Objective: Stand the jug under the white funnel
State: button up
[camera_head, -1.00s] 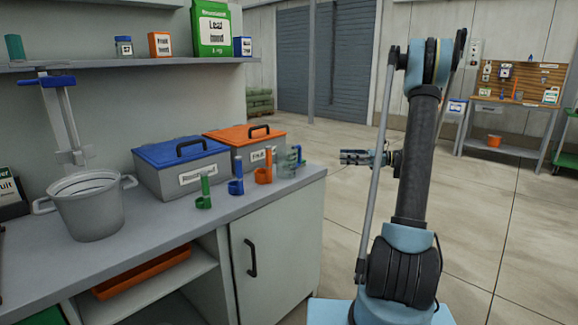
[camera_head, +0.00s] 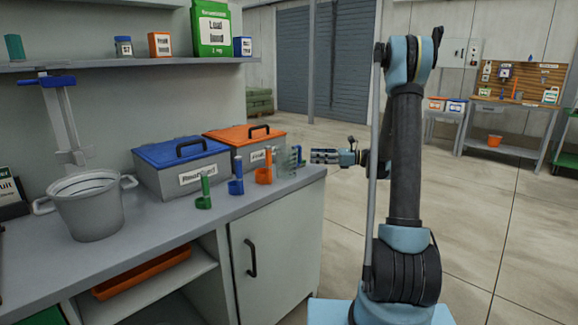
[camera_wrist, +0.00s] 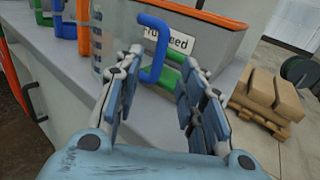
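A clear jug (camera_wrist: 118,28) with a blue handle (camera_wrist: 153,48) stands near the counter's right end, beside the orange-lidded box; in the head view the jug (camera_head: 296,158) is small and faint. My gripper (camera_head: 318,156) is level with it, just to its right. In the wrist view my gripper (camera_wrist: 162,58) is open, its fingers spread, with the blue handle showing between or just beyond the fingertips. I cannot tell whether they touch. I cannot make out a white funnel in either view.
Green (camera_head: 204,192), blue (camera_head: 236,178) and orange (camera_head: 264,168) handled cups stand left of the jug. Behind them are a blue-lidded box (camera_head: 180,160) and an orange-lidded box (camera_head: 240,138). A grey bucket (camera_head: 90,208) and a blue-topped stand (camera_head: 62,120) are at left.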

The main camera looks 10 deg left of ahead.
jog(key=a, duration=0.5)
jog(key=shift+w+f, duration=0.1)
jog(key=shift+f, duration=0.1)
grip_shut()
